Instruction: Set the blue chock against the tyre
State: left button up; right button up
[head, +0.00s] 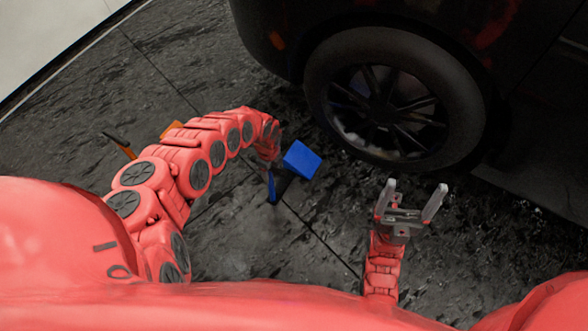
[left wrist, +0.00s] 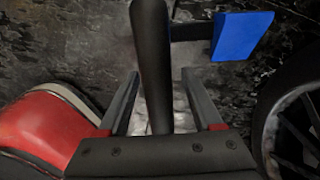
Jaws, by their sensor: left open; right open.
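The blue chock (head: 302,159) lies on the dark floor just left of the tyre (head: 318,95), with a visible gap. In the left wrist view its blue block (left wrist: 240,35) is at upper right, with a dark bar running left from it. A dark upright rod (left wrist: 153,40) stands between the open fingers of my left gripper (left wrist: 160,75); it seems to belong to the chock, but the join is partly hidden. The tyre (left wrist: 265,125) shows at the right edge. My right gripper (head: 415,190) is open and empty, below the tyre in the head view.
The dark vehicle (head: 275,15) stands above and behind the tyre. An orange item (head: 172,128) and an orange and black item (head: 122,146) are partly hidden behind my left arm. The wet, dark paved floor (head: 315,240) is clear between my arms.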

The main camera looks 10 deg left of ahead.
pick_arm(q)
jog(key=shift+f, duration=0.2)
jog(key=shift+c, duration=0.4)
grip_shut()
dwell(0.9)
